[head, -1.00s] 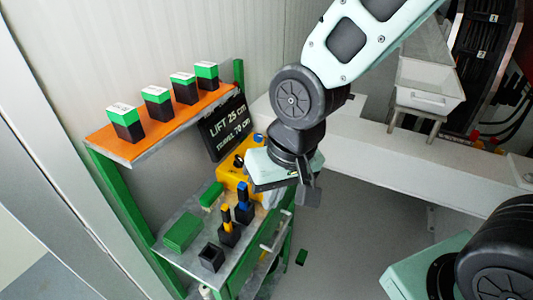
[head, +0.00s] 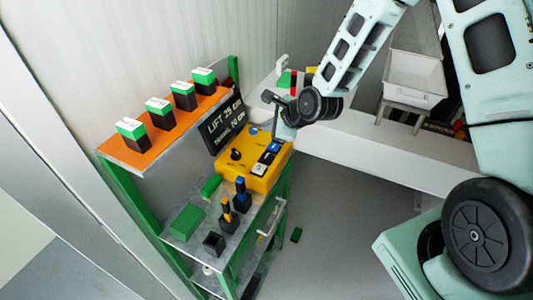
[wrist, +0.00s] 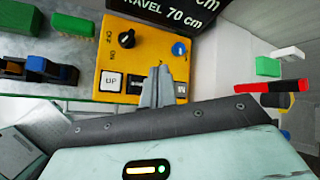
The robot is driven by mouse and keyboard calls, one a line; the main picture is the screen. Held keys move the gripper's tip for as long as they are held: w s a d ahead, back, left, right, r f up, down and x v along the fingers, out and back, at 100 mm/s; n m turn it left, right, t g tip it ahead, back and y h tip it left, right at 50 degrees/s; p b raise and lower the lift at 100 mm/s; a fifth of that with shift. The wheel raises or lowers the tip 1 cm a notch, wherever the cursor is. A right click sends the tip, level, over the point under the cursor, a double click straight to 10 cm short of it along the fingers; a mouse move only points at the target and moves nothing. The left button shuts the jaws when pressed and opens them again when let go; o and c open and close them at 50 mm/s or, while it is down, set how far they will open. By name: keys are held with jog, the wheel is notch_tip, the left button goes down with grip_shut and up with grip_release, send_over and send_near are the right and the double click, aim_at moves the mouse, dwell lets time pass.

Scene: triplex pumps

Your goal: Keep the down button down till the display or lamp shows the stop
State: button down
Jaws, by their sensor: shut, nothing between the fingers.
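The yellow control box (head: 255,178) sits on the shelf unit's grey top. In the wrist view its white UP button (wrist: 110,81) is readable, with a dark piece (wrist: 135,86) to its right. A blue button (head: 274,147) shows in the head view at the box's far end; I cannot read its label, so which control is down is unclear. My gripper (head: 276,135) is shut and empty, its fingertips over that far end. In the wrist view the fingers (wrist: 157,86) cover part of the button row. Contact or pressing cannot be told. The display (head: 223,122) reads LIFT 25 cm, TRAVEL 70 cm.
A black selector (wrist: 127,39) and a blue knob (wrist: 180,48) stand on the box near the fingers. Green-and-black blocks stand on the orange shelf (head: 150,146). Green blocks and small holders lie on the lower top. A white beam (head: 360,132) runs behind my arm.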

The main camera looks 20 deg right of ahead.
aim_at(269, 158)
jog(key=shift+f, duration=0.2)
notch_tip(269, 158, down, 8)
jog(key=b, duration=0.7)
jog(key=shift+f, duration=0.25)
dwell(1.7)
jog(key=shift+f+b, duration=0.3)
jog(key=shift+f, duration=0.1)
